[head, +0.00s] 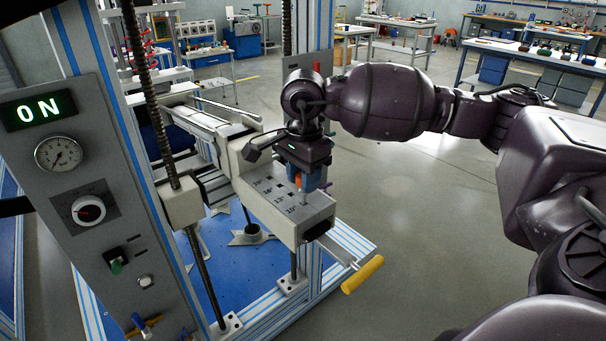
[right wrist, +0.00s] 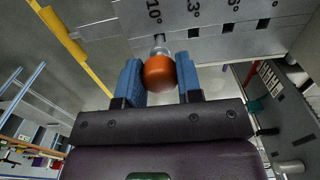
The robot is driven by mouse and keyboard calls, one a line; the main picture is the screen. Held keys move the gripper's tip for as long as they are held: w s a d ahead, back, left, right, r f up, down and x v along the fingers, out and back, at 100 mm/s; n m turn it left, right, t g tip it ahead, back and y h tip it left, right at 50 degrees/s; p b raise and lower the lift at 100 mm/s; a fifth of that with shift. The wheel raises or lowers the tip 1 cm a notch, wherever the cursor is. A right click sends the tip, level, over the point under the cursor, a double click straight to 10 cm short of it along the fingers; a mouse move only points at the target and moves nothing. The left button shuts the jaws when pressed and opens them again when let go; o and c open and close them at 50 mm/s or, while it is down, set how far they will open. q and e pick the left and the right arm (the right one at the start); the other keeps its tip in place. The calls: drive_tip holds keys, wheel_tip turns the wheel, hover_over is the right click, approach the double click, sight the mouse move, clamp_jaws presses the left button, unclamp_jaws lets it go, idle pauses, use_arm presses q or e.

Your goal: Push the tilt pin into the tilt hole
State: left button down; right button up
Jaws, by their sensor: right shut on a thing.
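The tilt pin has an orange knob (right wrist: 159,73) and a short metal shaft that points at the white block in the right wrist view. My right gripper (head: 305,184) is shut on the knob, which sits between its blue fingers (right wrist: 159,80). In the head view it is over the right part of the white block (head: 267,205), whose top has a row of small dark holes with degree labels. In the right wrist view the shaft tip is at the block by the "10°" label; whether it has entered a hole is hidden. My left gripper is not in view.
A yellow handle (head: 362,274) sticks out below the block's front right. A threaded rod (head: 151,90) and a grey control panel (head: 85,180) reading "ON" stand at the left. The blue base plate (head: 222,272) lies below. Open floor is to the right.

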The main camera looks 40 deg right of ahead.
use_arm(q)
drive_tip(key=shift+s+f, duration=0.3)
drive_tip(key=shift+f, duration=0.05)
use_arm(e)
drive_tip(key=shift+f, duration=0.4)
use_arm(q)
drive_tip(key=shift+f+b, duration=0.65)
use_arm(e)
drive_tip(key=shift+f, duration=1)
drive_tip(key=o, duration=0.9)
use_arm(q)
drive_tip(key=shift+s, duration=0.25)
use_arm(e)
drive_tip(key=shift+o, duration=0.3)
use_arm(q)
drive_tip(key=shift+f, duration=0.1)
